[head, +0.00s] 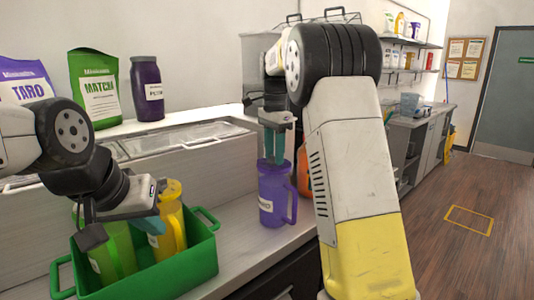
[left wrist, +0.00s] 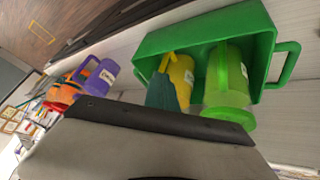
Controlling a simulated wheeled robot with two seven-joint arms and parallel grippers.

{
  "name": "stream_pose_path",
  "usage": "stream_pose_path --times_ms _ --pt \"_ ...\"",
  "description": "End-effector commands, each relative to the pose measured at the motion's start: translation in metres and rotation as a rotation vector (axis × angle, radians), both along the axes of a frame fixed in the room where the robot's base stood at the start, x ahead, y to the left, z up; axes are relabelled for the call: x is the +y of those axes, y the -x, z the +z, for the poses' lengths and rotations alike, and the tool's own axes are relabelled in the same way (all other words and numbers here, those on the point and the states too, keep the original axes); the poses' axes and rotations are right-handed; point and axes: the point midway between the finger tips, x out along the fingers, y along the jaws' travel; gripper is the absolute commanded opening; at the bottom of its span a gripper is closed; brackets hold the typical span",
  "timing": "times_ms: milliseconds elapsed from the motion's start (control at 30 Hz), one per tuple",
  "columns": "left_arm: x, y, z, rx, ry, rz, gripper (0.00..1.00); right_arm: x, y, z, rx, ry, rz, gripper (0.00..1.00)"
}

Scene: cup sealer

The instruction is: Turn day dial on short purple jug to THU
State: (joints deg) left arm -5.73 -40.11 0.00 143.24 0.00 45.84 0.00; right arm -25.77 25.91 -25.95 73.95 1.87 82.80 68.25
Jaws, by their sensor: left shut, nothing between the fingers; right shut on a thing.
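The short purple jug (head: 273,205) stands upright on the counter in the head view, its white label and handle showing. It also shows in the left wrist view (left wrist: 97,77). My right gripper (head: 275,158) points straight down at the jug's top, shut on it; the fingers hide the top, and I cannot read any day dial. My left gripper (head: 152,228) is shut and empty above the green crate, by the yellow jug (head: 172,225); its teal fingers (left wrist: 161,93) overlap that jug in the left wrist view.
The green crate (head: 205,262) holds the yellow jug and a light green jug (head: 112,255). An orange container (head: 303,175) stands behind the purple jug, partly hidden by my right arm. Taro (head: 27,88) and matcha (head: 97,88) bags and a dark purple jar (head: 147,90) stand on the back ledge.

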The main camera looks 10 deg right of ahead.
Motion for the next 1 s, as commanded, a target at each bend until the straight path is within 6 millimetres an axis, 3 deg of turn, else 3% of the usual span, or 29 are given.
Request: stream_pose_path --times_ms 367,1000 --pt "0.0000 0.0000 0.0000 0.000 0.000 0.000 0.00 -0.0001 -0.0001 0.0001 -0.001 -0.001 0.117 0.00" --pt "0.0000 0.0000 0.0000 0.000 0.000 0.000 0.00 -0.0007 -0.0001 0.0002 -0.001 0.000 0.696 0.00"
